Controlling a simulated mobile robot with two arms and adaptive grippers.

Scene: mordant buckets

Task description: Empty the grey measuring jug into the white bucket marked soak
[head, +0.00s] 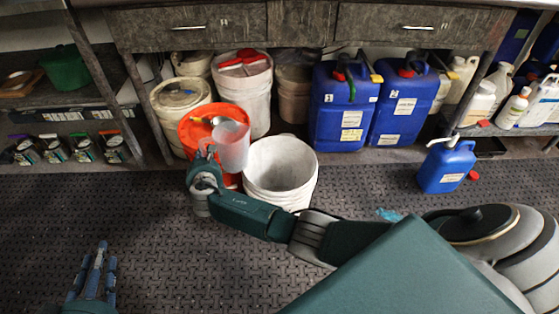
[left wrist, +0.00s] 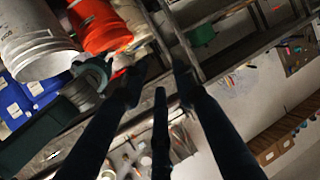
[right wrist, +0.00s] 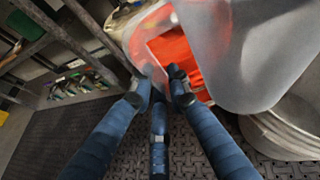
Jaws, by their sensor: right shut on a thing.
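The grey measuring jug (head: 231,147) is translucent and hangs roughly upright in front of the orange bucket, just left of the white bucket. Its wall fills the upper right of the right wrist view (right wrist: 245,50). Its contents cannot be made out. The open white bucket (head: 281,172) stands on the floor in front of the shelf; no soak mark is readable. My right gripper (head: 207,158) is shut on the jug at its left side; its fingers show in the right wrist view (right wrist: 163,80). My left gripper (head: 98,258) is open and empty over the floor at the lower left.
An orange bucket (head: 190,135) stands behind the jug. White buckets (head: 255,105) and blue canisters (head: 340,115) line the low shelf behind. A small blue jerrycan (head: 445,168) stands on the floor to the right. The patterned floor (head: 130,215) at the left is clear.

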